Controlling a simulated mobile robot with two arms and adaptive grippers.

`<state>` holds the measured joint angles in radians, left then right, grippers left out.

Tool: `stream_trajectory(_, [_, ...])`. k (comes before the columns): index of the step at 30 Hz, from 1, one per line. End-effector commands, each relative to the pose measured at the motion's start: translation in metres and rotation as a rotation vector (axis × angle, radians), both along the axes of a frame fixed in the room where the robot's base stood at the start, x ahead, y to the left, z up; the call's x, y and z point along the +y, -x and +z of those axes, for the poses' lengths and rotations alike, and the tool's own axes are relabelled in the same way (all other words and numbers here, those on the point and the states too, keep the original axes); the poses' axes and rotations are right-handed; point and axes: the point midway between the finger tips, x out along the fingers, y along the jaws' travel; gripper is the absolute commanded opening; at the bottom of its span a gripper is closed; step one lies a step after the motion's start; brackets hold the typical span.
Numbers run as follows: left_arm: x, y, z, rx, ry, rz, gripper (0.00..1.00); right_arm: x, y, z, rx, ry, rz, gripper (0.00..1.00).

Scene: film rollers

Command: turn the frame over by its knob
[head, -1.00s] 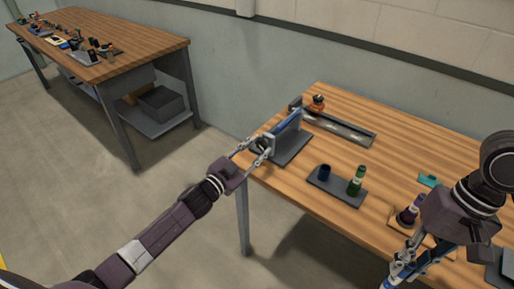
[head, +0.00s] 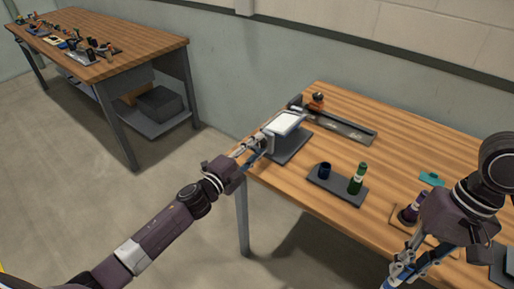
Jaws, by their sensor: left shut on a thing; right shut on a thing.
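The frame (head: 287,122) is a flat panel on a dark stand (head: 296,148) at the table's left end. Its pale face, with a dark rim, is turned upward and lies tilted. My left gripper (head: 265,141) is at the frame's near left side, shut on the knob there; the fingers hide most of the knob. My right gripper (head: 402,276) is low at the right, pointing down over the table's front edge. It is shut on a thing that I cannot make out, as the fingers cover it.
Beside the stand is a long dark tray (head: 350,132), with an orange and black object (head: 317,101) behind it.

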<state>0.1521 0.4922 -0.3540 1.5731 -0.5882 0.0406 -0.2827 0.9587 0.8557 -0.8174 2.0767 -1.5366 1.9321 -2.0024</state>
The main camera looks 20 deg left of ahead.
Motion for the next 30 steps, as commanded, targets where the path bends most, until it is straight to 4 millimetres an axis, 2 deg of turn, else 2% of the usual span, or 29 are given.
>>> stream_trajectory(12, [-0.0006,0.0005,-0.0024,-0.060,-0.172,-0.001,0.07,0.0000,-0.0001,-0.0053,0.000,0.000,0.000,0.00])
stream_trajectory(28, [-0.0007,0.0007,-0.0026,-0.068,-0.195,-0.001,0.07,0.0001,0.0000,-0.0057,0.000,0.000,0.000,0.00])
stream_trajectory(29, [-0.0006,0.0007,-0.0026,-0.068,-0.195,-0.001,0.33,0.0001,0.0000,-0.0056,0.000,0.000,0.000,0.00])
stream_trajectory(30, [-0.0006,0.0007,-0.0027,-0.067,-0.194,-0.001,0.37,0.0001,0.0000,-0.0056,0.000,0.000,0.000,0.00])
